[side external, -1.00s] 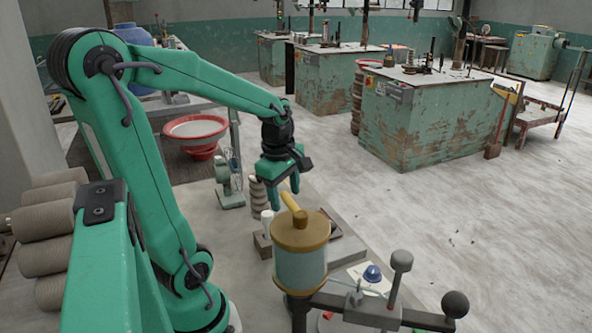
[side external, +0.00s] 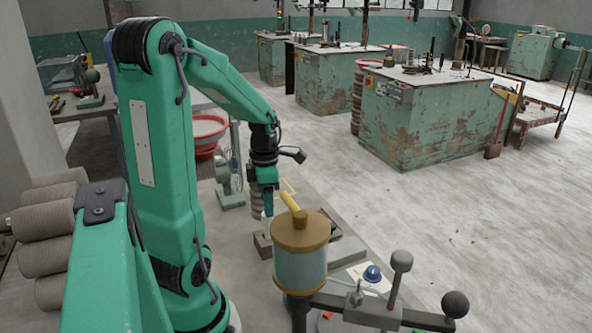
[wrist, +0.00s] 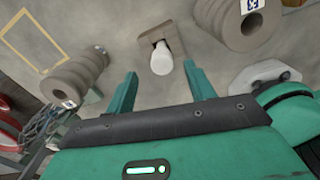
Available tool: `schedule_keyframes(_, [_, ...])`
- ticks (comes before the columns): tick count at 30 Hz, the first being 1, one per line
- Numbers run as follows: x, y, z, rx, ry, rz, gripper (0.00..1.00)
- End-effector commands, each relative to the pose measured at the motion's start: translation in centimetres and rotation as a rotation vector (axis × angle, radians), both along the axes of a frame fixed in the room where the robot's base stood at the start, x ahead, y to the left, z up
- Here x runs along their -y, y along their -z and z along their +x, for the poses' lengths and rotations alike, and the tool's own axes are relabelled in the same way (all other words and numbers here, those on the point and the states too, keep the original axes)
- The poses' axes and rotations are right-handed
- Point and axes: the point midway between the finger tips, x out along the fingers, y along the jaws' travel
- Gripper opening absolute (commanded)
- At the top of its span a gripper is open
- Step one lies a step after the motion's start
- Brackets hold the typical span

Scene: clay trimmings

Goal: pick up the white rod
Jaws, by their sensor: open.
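The white rod (wrist: 161,60) shows in the wrist view, its rounded end toward the camera. It stands in or on a small grey-brown block (wrist: 173,37). My gripper (wrist: 163,78) is open, with one green finger on each side of the rod's line. The rod appears just ahead of the gap between the fingertips; I cannot tell the exact depth.
Ribbed grey cylinders with labels stand on both sides in the wrist view, one at left (wrist: 75,78) and one at right (wrist: 238,20). In the side view, a yellow-lidded canister (side external: 300,262) stands in front of my gripper. A red basin (side external: 207,135) sits behind.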

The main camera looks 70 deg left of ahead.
Motion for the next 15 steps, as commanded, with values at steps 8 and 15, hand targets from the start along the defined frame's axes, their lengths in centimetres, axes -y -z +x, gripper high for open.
schedule_keyframes(8, [0.1,1.6,0.0,-0.001,0.002,-0.001,0.54])
schedule_keyframes(15, [0.1,2.2,-0.1,-0.001,0.002,-0.002,0.54])
